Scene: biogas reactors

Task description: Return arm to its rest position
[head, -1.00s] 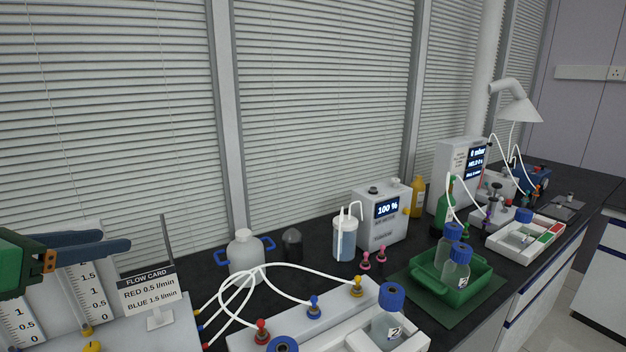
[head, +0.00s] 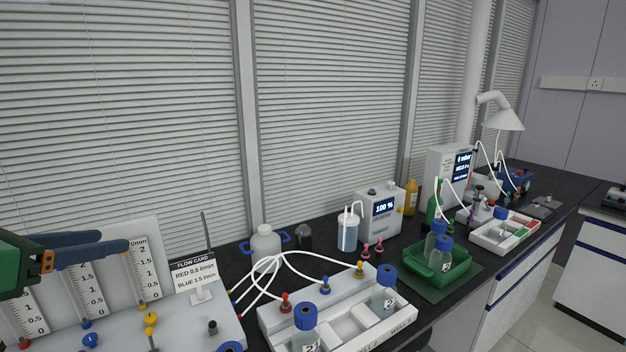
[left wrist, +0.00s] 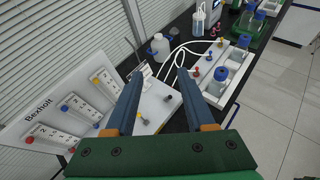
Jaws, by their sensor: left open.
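My left gripper (head: 128,247) comes in at the left edge of the head view, with a green body and dark blue fingers. In the left wrist view my left gripper (left wrist: 160,88) has its two fingers wide apart and nothing between them. It hangs above the white flow panel (left wrist: 150,110), in front of the upright gauge board (head: 110,250). The fingers hide part of the gauge board in the head view. My right gripper is not in view.
A white rack (head: 350,325) with blue-capped bottles stands right of the panel. Behind it are a white jug (head: 265,243) and a box reading 100 % (head: 381,212). A green tray (head: 440,268) with bottles is farther right. A flow card (head: 194,275) stands beside the gauge board.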

